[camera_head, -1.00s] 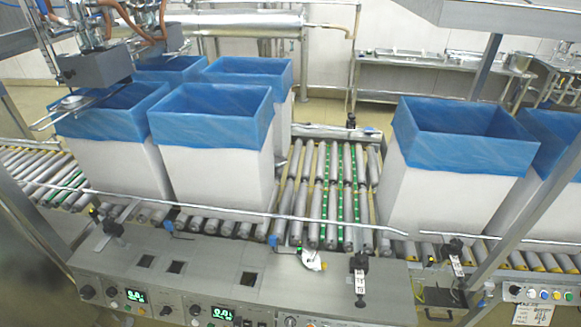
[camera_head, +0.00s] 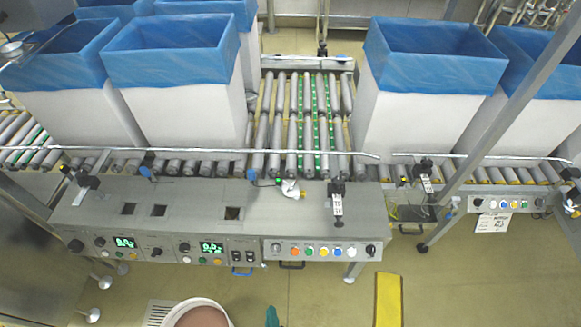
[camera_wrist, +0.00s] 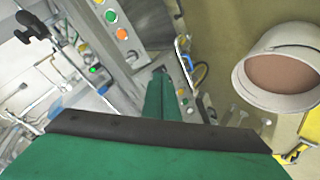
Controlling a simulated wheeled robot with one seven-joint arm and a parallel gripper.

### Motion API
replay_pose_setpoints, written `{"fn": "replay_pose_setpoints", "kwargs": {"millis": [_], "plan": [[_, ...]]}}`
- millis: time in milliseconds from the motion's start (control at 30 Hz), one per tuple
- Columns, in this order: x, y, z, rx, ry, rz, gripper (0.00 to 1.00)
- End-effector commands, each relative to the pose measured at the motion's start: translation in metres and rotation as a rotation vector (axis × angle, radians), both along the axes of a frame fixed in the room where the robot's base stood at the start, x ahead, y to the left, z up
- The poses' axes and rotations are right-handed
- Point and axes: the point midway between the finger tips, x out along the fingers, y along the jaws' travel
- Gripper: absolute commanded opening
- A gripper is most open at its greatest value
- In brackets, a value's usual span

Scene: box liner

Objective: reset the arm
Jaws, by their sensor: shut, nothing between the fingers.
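My gripper (camera_wrist: 162,112) shows in the wrist view as green parts with a dark band across the lower middle. It is shut and holds nothing. In the head view only a small green tip, likely of my gripper (camera_head: 271,317), shows at the bottom edge; the rest of my arm is out of that picture. The gripper is in front of the control panel (camera_head: 215,215), apart from it, and beside a white round bucket (camera_head: 188,304) with brown contents. The bucket also shows at the right of the wrist view (camera_wrist: 254,88).
White boxes with blue liners (camera_head: 172,95) (camera_head: 420,100) stand on the roller conveyor (camera_head: 300,125) behind the panel. A metal post (camera_head: 505,105) rises at the right. A yellow strip (camera_head: 388,300) lies on the floor, which is otherwise mostly open at the front right.

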Motion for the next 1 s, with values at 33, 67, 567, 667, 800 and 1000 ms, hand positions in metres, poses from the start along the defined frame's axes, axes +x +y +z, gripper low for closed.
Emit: {"fn": "replay_pose_setpoints", "kwargs": {"millis": [33,67,567,667,800,1000], "plan": [[-0.012,-0.008,0.015,0.076,-0.024,-0.071,0.0],[-0.016,-0.013,0.026,0.126,-0.044,-0.112,0.0],[-0.067,-0.055,0.173,0.778,-0.304,-0.505,0.0],[-0.069,-0.056,0.178,0.803,-0.313,-0.515,0.0],[-0.068,-0.056,0.179,0.807,-0.314,-0.515,0.0],[-0.069,-0.056,0.178,0.805,-0.313,-0.514,0.0]]}}
